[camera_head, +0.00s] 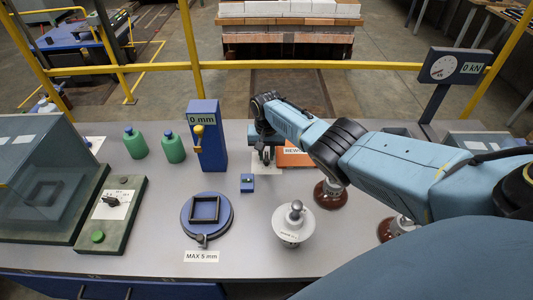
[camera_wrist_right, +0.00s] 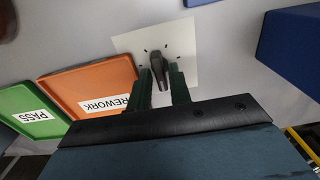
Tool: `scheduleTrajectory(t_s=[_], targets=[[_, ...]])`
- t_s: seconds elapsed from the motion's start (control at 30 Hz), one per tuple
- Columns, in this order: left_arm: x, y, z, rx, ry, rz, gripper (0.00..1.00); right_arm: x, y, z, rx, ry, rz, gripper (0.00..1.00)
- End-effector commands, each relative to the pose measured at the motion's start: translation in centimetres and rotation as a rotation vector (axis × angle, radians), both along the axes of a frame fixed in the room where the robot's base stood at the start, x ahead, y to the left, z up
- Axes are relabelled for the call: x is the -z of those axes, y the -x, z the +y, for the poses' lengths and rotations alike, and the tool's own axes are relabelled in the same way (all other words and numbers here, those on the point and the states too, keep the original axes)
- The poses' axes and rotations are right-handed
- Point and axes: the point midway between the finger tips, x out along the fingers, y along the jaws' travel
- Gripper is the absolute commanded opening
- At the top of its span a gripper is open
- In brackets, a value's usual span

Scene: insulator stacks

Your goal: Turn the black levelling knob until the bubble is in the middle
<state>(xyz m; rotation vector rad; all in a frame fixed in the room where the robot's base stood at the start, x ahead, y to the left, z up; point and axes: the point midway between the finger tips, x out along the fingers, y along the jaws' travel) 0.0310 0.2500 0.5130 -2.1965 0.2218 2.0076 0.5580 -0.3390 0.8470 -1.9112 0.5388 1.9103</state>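A black knob (camera_wrist_right: 158,66) with a pointer handle stands on a white plate with dark tick marks in the right wrist view. My right gripper (camera_wrist_right: 161,74) is over it, its two dark fingers apart with the handle between them; light plate shows beside the handle. In the head view my right gripper (camera_head: 266,152) reaches down at the back of the table and hides this knob. A small blue block (camera_head: 247,182) stands just in front of it; I cannot make out a bubble. My left gripper is not in view.
An orange REWORK tray (camera_wrist_right: 92,88) and a green PASS tray (camera_wrist_right: 30,112) lie beside the plate. A blue 0 mm gauge (camera_head: 207,140), a blue round stand (camera_head: 226,222) and a white insulator (camera_head: 293,224) stand around. Two green bottles (camera_head: 173,150) are at the left.

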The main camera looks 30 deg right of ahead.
Motion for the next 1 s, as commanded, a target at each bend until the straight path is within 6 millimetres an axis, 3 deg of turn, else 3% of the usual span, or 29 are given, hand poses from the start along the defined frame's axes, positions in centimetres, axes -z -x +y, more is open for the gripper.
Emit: scheduleTrajectory(t_s=[0.03,0.13,0.57,1.0], targets=[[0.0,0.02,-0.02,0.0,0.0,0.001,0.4,0.0,-0.01,0.01,0.0,0.0,0.0,0.13],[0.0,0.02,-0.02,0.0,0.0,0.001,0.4,0.0,0.0,0.0,0.0,0.0,0.0,0.0],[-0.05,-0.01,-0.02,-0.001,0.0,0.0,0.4,0.0,0.01,0.02,-0.051,-0.001,0.001,0.0],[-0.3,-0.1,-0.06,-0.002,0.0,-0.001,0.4,0.0,0.01,0.06,-0.382,-0.001,0.0,0.0]])
